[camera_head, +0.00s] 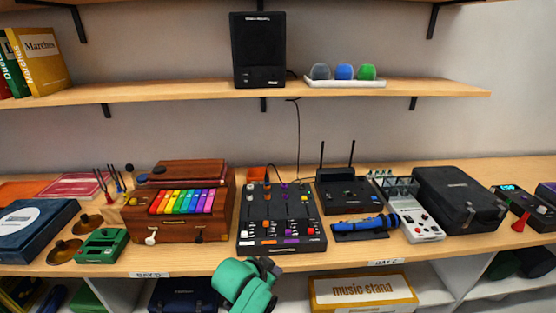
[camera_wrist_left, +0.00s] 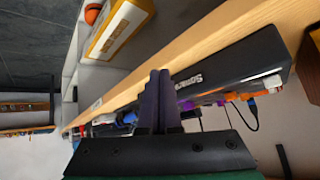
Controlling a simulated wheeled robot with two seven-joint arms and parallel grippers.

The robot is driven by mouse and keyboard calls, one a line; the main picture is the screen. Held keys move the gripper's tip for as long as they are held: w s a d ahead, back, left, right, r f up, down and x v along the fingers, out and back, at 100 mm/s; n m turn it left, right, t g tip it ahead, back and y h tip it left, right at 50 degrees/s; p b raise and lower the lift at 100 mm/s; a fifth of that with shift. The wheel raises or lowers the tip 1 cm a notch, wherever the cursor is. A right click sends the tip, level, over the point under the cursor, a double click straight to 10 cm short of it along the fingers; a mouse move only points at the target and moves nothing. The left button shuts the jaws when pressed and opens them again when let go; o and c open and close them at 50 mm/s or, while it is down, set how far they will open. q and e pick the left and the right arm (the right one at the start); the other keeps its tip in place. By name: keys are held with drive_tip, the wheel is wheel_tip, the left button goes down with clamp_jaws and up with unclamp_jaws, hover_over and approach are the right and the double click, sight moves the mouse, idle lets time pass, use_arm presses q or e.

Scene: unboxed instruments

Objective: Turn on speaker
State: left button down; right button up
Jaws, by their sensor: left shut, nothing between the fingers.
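The speaker (camera_head: 258,50) is a tall black box standing upright on the upper wall shelf, with small marks low on its front. A cable hangs from the shelf beside it. My left gripper (camera_head: 268,265) is at the front edge of the lower counter, in front of the mixer and well below the speaker. In the left wrist view, its dark fingers (camera_wrist_left: 160,98) are together with nothing between them. The speaker cannot be made out in the left wrist view. My right gripper is in neither view.
A black mixer (camera_head: 281,244) with coloured knobs sits just beyond my left gripper, and its side shows in the left wrist view (camera_wrist_left: 235,72). A wooden xylophone box (camera_head: 183,228), wireless receiver (camera_head: 345,195) and blue microphone (camera_head: 365,226) flank it. A white tray (camera_head: 345,84) shares the shelf.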

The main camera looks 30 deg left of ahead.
sight(277, 242)
use_arm(q)
drive_tip(key=w+a+r+t, duration=0.1)
drive_tip(key=w+r, duration=0.1)
drive_tip(key=w+a+r+t, duration=0.1)
drive_tip(key=w+a+r, duration=0.1)
drive_tip(key=w+r, duration=0.1)
drive_tip(key=w+a+r+t+y, duration=0.1)
drive_tip(key=w+r+t, duration=0.1)
drive_tip(key=r, duration=0.1)
drive_tip(key=shift+w+a+r, duration=0.15)
drive_tip(key=shift+w+r, duration=0.1)
drive_tip(key=shift+w, duration=0.1)
drive_tip(key=w+a+r+n+t+y, duration=0.2)
drive_tip(key=a+r+n+y, duration=0.1)
drive_tip(key=r, duration=0.6)
drive_tip(key=w+a+r+n+t+y, duration=0.2)
drive_tip(key=a+r+y, duration=0.4)
drive_tip(key=r, duration=0.3)
drive_tip(key=w+a+r+n+t+y, duration=0.2)
drive_tip(key=a+r+n+t+y, duration=0.2)
drive_tip(key=r, duration=0.5)
drive_tip(key=shift+a+y, duration=0.5)
drive_tip(key=shift+a, duration=0.4)
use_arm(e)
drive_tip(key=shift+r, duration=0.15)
